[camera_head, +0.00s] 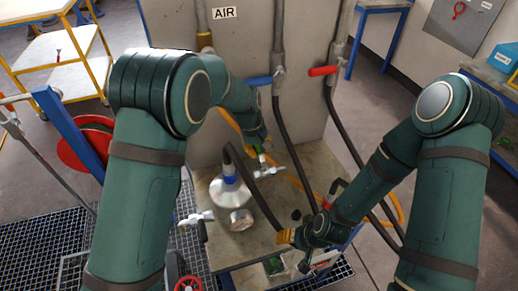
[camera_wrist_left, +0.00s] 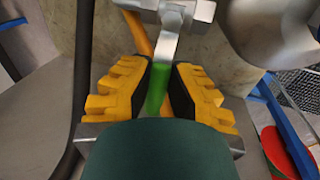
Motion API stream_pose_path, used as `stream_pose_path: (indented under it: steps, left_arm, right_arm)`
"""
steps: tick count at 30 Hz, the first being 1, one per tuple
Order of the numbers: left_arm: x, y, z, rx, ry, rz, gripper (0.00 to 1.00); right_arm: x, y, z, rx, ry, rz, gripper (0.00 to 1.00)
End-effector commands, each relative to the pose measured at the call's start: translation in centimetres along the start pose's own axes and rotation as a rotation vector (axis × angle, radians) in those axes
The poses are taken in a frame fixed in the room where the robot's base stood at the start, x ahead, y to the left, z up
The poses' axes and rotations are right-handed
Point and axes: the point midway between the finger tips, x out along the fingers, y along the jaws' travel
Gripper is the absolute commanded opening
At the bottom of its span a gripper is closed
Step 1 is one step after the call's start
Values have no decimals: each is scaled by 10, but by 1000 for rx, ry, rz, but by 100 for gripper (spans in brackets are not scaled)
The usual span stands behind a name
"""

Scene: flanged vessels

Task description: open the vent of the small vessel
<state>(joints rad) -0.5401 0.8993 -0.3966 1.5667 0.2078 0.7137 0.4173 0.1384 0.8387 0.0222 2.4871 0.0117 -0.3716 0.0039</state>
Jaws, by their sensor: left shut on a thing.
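The small vessel (camera_head: 232,193), a silver domed body with a blue band near its top, stands on the bench in the head view. A silver valve (camera_head: 268,173) shows at its right and another fitting (camera_head: 196,218) at its left. My left gripper (camera_head: 263,152) is behind and above the vessel, partly hidden by its own arm. In the left wrist view its yellow-padded fingers (camera_wrist_left: 158,92) are shut on a green lever (camera_wrist_left: 157,85) that joins a silver valve stem (camera_wrist_left: 172,35). My right gripper (camera_head: 290,238) is low at the bench's front right; its fingers are unclear.
The bench top (camera_head: 245,250) carries black hoses (camera_head: 290,150) and an orange hose (camera_head: 295,183). A panel behind has pipes with a blue handle (camera_head: 257,81) and a red handle (camera_head: 323,71). A red reel (camera_head: 85,150) stands left. Floor grating lies at the left.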

Motion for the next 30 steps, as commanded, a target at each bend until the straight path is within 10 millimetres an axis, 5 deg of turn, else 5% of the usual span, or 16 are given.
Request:
stream_pose_path:
  steps: [7, 17, 18, 20, 30]
  left_arm:
    - [6, 9, 2, 214, -49, -2, 0]
    - [6, 10, 3, 244, -57, -4, 0]
    - [6, 10, 3, 244, -57, -4, 34]
    - [6, 10, 3, 244, -56, -3, 51]
    - [1, 11, 2, 243, -51, -1, 51]
  right_arm:
    - [2, 1, 0, 0, 0, 0, 69]
    - [2, 1, 0, 0, 0, 0, 69]
    - [2, 1, 0, 0, 0, 0, 69]
    - [2, 1, 0, 0, 0, 0, 69]
    - [2, 1, 0, 0, 0, 0, 69]
